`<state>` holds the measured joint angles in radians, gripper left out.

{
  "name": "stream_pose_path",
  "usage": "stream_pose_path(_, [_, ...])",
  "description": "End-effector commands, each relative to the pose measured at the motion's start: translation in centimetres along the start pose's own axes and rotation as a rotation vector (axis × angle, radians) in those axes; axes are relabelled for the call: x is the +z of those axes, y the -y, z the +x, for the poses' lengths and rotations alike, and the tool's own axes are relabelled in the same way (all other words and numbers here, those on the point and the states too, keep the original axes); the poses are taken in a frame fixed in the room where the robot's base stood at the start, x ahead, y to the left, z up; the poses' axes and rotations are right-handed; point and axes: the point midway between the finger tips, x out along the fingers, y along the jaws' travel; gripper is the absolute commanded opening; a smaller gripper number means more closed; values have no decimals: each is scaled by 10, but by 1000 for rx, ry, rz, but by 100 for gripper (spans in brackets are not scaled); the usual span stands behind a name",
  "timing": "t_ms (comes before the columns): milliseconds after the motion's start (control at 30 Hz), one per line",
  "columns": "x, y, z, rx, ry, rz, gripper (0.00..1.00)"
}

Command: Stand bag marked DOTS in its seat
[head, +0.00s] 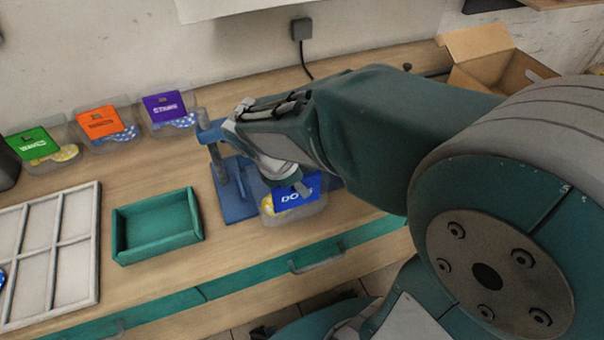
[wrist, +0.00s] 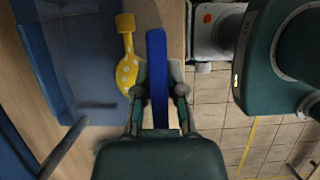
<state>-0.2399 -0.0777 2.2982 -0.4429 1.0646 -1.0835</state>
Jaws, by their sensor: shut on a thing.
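The bag marked DOTS is a clear bag (head: 297,208) with a blue header card (head: 292,196); only "DO" is readable, the rest hidden by my finger. A yellow balloon with white dots shows in it. My gripper (head: 297,186) is shut on the header card from above, at the front of the bench. In the wrist view the card (wrist: 157,60) stands edge-on between my fingertips (wrist: 158,88), with the yellow balloon (wrist: 127,65) left of it. I cannot tell whether the bag touches the bench. Its seat is not clearly identifiable.
Bags with green (head: 34,143), orange (head: 99,122) and purple (head: 164,107) cards stand along the back left. A blue stand (head: 233,190) is close beside my gripper. A green tray (head: 157,226) and white divided tray (head: 52,250) lie left. A cardboard box (head: 490,62) is at the back right.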

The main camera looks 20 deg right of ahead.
Motion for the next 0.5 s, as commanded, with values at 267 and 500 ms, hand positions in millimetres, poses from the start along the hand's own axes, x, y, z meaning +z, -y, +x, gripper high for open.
stream_pose_path(267, [-1, -18, 7, -1, -3, 0, 0])
stream_pose_path(500, [0, -37, 8, -1, -5, -1, 0])
